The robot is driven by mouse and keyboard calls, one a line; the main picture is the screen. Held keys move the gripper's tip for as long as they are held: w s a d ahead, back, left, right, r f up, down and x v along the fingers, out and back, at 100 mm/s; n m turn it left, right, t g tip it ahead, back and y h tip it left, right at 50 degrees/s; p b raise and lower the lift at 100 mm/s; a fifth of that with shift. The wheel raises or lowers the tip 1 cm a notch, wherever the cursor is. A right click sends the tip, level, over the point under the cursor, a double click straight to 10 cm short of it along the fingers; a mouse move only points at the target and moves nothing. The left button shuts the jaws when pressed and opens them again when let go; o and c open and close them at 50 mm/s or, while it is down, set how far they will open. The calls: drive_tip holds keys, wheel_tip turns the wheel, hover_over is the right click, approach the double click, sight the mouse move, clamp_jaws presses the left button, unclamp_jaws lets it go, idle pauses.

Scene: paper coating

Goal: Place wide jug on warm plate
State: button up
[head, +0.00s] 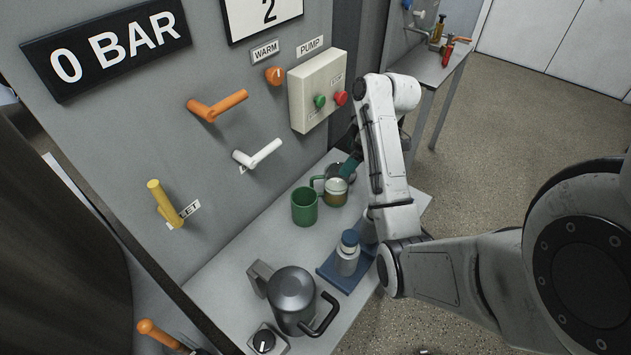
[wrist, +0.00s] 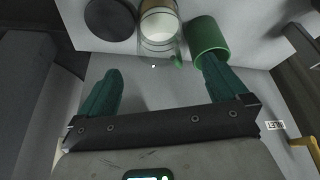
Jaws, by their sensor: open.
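A clear, wide glass jug with pale contents and a green handle, apparently the wide jug, stands on the bench (head: 336,193), and in the wrist view (wrist: 160,27) at the top middle. In the head view my arm hides the disc. My gripper (head: 349,167) is beside the jug. In the wrist view its green fingers (wrist: 158,76) are spread wide and empty, with the jug's handle just ahead of the gap between them.
A green mug (head: 304,206) stands close beside the jug. A blue-capped bottle (head: 347,254) is on a blue stand (head: 343,276). A grey pitcher (head: 293,300) with a black handle stands at the front. The upright panel (head: 240,130) carries protruding valve handles and a button box (head: 318,90).

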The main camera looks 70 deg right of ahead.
approach(331, 176)
drive_tip(key=shift+w+a+f, duration=0.3)
drive_tip(key=shift+a+f, duration=0.7)
drive_tip(key=shift+a+p+x, duration=0.2)
drive_tip(key=shift+p+x, duration=0.55)
drive_tip(key=shift+x, duration=2)
drive_tip(key=shift+c, duration=0.5)
drive_tip(key=shift+r, duration=0.1)
drive_tip(key=c, duration=1.1)
drive_tip(key=shift+w+r, duration=0.1)
